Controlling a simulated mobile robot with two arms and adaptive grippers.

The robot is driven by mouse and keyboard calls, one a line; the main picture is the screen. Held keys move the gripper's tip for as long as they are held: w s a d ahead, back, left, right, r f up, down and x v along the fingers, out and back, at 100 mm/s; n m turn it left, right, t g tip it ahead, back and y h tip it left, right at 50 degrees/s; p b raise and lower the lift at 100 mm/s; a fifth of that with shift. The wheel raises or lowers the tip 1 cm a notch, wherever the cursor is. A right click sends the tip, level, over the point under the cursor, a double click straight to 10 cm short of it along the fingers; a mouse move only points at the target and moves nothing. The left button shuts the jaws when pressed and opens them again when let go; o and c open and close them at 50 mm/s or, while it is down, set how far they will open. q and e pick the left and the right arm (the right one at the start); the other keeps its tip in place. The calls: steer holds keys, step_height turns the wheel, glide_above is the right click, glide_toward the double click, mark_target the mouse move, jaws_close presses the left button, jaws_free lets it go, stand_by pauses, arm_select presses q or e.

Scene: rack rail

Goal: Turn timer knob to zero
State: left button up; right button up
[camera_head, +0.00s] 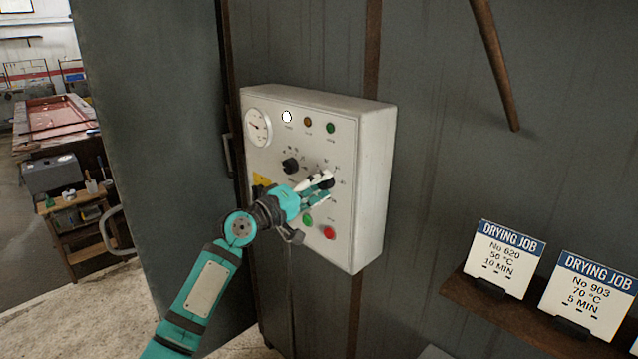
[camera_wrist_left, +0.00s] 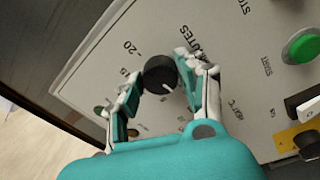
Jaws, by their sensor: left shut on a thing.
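The timer knob (camera_head: 328,182) is a black dial on the right of the white control box (camera_head: 369,180). In the left wrist view the knob (camera_wrist_left: 158,72) has a white pointer line at its edge, and "MINUTES" and "20" are printed around it. My left gripper (camera_head: 318,186) reaches the panel from the lower left. In the wrist view its fingers (camera_wrist_left: 160,84) are on both sides of the knob, shut on it. The fingers hide part of the scale. My right gripper is not in view.
A second black knob (camera_head: 290,165) sits left of the timer knob. A green button (camera_head: 307,220) and a red button (camera_head: 329,233) are just below my gripper. A gauge (camera_head: 257,127) and lamps are above. Drying-job cards (camera_head: 505,262) stand on a shelf (camera_head: 520,318) at right.

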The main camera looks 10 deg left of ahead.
arm_select(q)
steer(key=shift+r, duration=0.1)
steer(key=o, duration=1.2)
steer(key=shift+c, duration=0.2)
steer(key=shift+a, duration=0.1)
steer(key=shift+s+a, duration=0.1)
steer(key=shift+s, duration=0.1)
steer(key=v, duration=1.1)
steer(key=shift+s+a, duration=0.15)
steer(key=shift+s, duration=0.05)
